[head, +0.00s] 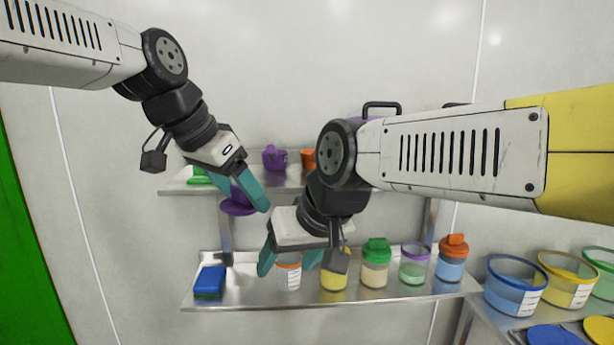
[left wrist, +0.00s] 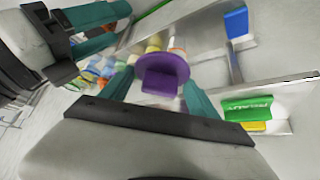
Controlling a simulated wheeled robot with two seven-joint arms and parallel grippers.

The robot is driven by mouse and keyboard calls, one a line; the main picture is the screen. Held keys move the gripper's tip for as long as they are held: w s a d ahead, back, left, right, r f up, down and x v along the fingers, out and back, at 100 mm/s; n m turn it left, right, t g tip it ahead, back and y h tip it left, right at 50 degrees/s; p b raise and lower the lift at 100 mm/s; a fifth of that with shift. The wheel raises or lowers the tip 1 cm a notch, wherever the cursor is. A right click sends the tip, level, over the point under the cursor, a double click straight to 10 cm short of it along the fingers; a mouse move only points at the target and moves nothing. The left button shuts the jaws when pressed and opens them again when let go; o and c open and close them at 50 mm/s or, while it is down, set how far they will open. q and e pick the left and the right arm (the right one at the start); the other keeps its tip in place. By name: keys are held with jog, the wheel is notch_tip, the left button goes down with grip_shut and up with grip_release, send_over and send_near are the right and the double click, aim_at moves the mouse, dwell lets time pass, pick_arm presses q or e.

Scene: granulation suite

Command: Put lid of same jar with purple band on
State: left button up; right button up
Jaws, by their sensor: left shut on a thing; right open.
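My left gripper (head: 250,200) is shut on a purple lid (head: 238,208), held in the air in front of the upper shelf. The lid also shows between the teal fingers in the left wrist view (left wrist: 162,75). The jar with the purple band (head: 414,265) stands upright and lidless on the lower shelf, right of the green-lidded jar, well away from the held lid. My right gripper (head: 289,262) is open in front of the lower shelf. A jar with an orange band (head: 289,279) shows between its fingers; I cannot tell how close they are.
The lower shelf (head: 235,300) also holds a blue block (head: 210,282), a yellow jar (head: 334,282), a green-lidded jar (head: 375,265) and an orange-lidded jar (head: 452,260). The upper shelf has a purple item (head: 274,157) and an orange one (head: 308,160). Large tubs (head: 515,285) stand at right.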

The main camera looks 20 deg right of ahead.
pick_arm(q)
jog(key=shift+s+a+r, duration=0.1)
jog(key=shift+s+r, duration=0.15)
jog(key=shift+r, duration=0.1)
jog(key=shift+w, duration=0.35)
jog(key=w+d, duration=0.1)
jog(key=w, duration=0.4)
jog(key=w+d, duration=0.2)
jog(key=w, duration=0.4)
jog(key=w+d, duration=0.2)
jog(key=w, duration=0.3)
jog(key=shift+w, duration=0.2)
jog(key=shift+s, duration=0.1)
jog(key=shift+f, duration=0.15)
jog(key=o, duration=1)
jog(key=shift+o, duration=0.2)
